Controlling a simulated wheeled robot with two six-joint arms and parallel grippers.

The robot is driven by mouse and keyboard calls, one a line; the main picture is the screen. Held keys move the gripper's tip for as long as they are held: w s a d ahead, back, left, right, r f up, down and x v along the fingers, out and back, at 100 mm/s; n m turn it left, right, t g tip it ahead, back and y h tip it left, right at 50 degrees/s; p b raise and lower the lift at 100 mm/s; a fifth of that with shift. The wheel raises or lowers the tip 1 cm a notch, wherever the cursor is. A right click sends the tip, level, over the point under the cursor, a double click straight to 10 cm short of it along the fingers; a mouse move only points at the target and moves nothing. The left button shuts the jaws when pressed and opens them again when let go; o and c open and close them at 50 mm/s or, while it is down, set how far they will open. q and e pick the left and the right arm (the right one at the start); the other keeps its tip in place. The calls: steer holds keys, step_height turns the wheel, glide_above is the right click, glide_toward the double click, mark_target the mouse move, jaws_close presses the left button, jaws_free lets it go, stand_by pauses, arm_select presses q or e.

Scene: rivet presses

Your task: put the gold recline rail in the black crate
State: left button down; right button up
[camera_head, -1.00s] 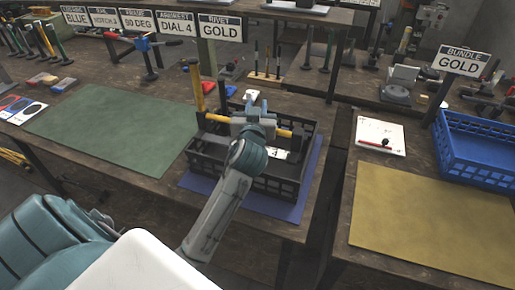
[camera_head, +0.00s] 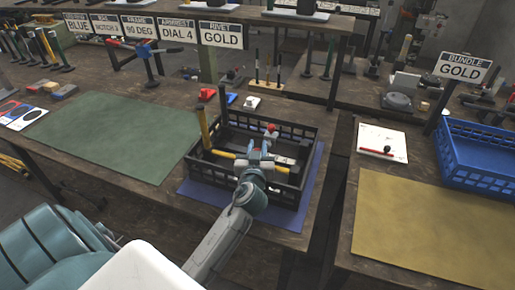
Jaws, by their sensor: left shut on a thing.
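The gold recline rail (camera_head: 222,154) is a yellow bar with an upright yellow piece at its left end. My left gripper (camera_head: 261,160) is shut on its bar, right of the middle. The rail is low inside the black crate (camera_head: 297,195), its bar running across the crate and its upright standing near the left wall. I cannot tell whether it touches the crate's floor. The crate stands on a blue mat (camera_head: 307,200). My gripper hides part of the bar and of the crate's inside. My right gripper is not in view.
A green mat (camera_head: 110,135) lies left of the crate. Behind the crate are a red block (camera_head: 207,94) and several upright tools. Across a gap, the right table holds a yellow mat (camera_head: 430,225), a blue crate (camera_head: 480,155) and a white sheet (camera_head: 383,142).

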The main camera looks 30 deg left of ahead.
arm_select(q)
steer(key=shift+f, duration=0.1)
steer(key=c, duration=1.2)
jaws_free()
steer(key=shift+o, duration=0.2)
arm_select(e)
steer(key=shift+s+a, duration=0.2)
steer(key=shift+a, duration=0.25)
arm_select(q)
steer(key=shift+s+d, duration=0.1)
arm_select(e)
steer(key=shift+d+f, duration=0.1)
arm_select(q)
steer(key=shift+s+d+f, duration=0.15)
steer(key=shift+s, duration=0.15)
steer(key=b+v, duration=0.3)
steer(key=v, duration=0.8)
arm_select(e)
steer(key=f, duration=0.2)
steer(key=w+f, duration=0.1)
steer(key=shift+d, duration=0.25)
arm_select(q)
steer(key=shift+s, duration=0.1)
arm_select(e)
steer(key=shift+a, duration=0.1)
